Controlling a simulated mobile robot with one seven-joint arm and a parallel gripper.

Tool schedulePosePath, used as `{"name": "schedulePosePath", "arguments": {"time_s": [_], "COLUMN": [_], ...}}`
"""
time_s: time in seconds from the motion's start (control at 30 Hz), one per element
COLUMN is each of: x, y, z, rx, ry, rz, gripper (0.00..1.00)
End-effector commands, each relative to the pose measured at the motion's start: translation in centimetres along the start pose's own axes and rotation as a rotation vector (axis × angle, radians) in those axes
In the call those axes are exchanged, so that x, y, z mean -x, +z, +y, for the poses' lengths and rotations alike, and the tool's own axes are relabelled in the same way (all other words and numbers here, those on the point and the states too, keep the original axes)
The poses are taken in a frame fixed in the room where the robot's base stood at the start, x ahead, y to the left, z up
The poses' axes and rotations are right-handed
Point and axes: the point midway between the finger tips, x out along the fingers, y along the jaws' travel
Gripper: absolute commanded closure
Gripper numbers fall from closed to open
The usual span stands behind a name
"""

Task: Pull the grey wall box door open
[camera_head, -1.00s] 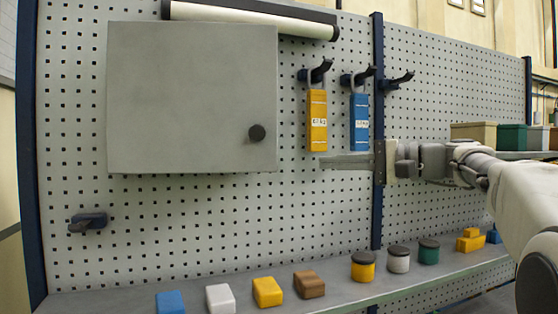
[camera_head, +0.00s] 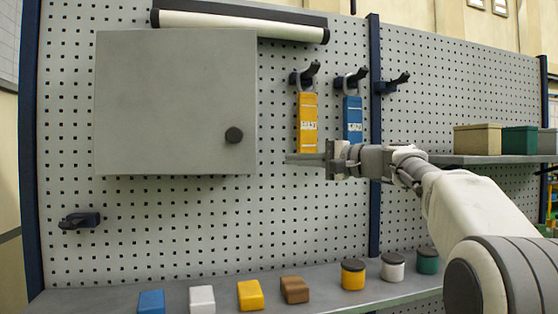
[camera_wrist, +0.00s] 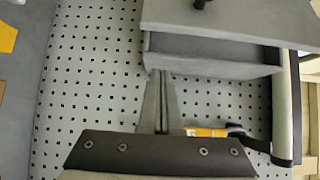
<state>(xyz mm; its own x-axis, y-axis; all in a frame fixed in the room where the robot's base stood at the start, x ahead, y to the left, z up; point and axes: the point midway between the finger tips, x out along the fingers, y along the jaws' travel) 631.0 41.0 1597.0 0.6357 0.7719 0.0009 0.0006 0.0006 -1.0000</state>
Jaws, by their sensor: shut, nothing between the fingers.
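The grey wall box (camera_head: 170,100) hangs on the pegboard, with a round dark knob (camera_head: 234,135) near the lower right of its door. In the wrist view the box's side (camera_wrist: 205,55) and door face (camera_wrist: 230,18) show at the top, with the knob (camera_wrist: 199,4) cut off by the frame edge. My gripper (camera_head: 288,158) is shut and empty, right of the box's lower right corner, pointing left. In the wrist view my gripper (camera_wrist: 162,75) has its fingertips close to the box edge; contact is unclear.
A yellow padlock (camera_head: 307,125) and a blue padlock (camera_head: 353,122) hang on hooks just above my gripper. An empty hook (camera_head: 80,220) is at lower left. Blocks and jars stand on the shelf (camera_head: 110,303) below.

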Motion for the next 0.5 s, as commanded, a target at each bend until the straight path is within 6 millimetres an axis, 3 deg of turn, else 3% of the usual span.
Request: {"name": "schedulePosePath", "arguments": {"time_s": [0.43,0.5], "x": [-9.3,-8.7], "y": [0.2,0.7], "z": [-0.3,0.0], "rx": [-0.002,0.002], "ry": [0.001,0.001], "rz": [-0.007,-0.001], "gripper": [1.0,1.0]}}
